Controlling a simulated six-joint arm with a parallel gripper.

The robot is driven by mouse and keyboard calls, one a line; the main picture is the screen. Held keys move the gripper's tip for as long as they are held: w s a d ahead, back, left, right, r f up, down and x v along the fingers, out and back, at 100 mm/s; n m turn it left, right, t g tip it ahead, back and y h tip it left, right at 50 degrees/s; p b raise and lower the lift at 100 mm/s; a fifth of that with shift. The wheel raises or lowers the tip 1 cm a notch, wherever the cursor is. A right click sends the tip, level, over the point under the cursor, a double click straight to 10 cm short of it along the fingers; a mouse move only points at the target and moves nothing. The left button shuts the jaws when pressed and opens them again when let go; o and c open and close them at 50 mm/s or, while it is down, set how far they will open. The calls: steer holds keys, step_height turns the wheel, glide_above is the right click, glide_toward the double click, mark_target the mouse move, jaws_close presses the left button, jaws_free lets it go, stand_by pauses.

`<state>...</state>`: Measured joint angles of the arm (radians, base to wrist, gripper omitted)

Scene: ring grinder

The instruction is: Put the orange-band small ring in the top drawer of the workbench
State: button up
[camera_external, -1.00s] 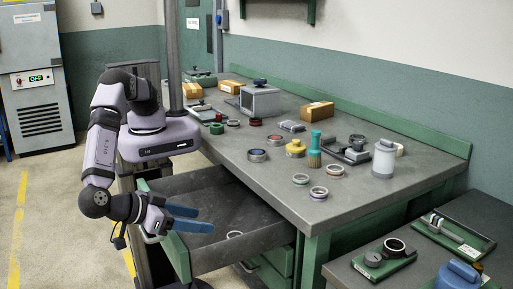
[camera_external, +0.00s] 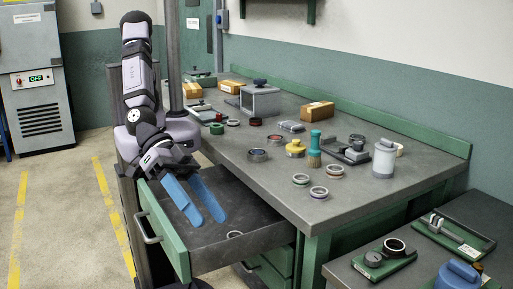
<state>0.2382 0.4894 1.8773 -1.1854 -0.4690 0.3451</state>
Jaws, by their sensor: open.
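The top drawer (camera_external: 262,238) of the workbench is pulled out, with its green front at the left.
The grey bench top (camera_external: 250,180) holds several rings, a yellow-topped pot (camera_external: 295,148), a teal brush (camera_external: 314,150), a white bottle (camera_external: 384,158) and cardboard boxes (camera_external: 317,111). A side table (camera_external: 345,272) with gauges stands at the lower right.

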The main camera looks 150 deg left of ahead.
steer(key=s+f+m+g+h, duration=0.1)
steer(key=s+f+m+g, duration=0.1)
steer(key=s, duration=0.6)
steer(key=s+f+m+g+h, duration=0.2)
steer(key=s+m+g, duration=0.1)
steer(key=s, duration=0.6)
steer(key=s+d+f+m+g+h, duration=0.1)
steer(key=s+f+m+g, duration=0.1)
steer(key=s, duration=0.6)
steer(key=shift+s+f+m+g+h, duration=0.2)
steer(key=shift+s+m+g+h, duration=0.1)
steer(key=shift+s+g+h, duration=0.1)
steer(key=s+a+f+m+g+y, duration=0.1)
steer(key=s+a+g, duration=0.2)
steer(key=s, duration=0.9)
steer(key=shift+s+a+f+g+y, duration=0.3)
steer(key=shift+a+f, duration=0.05)
steer(key=shift+a, duration=0.55)
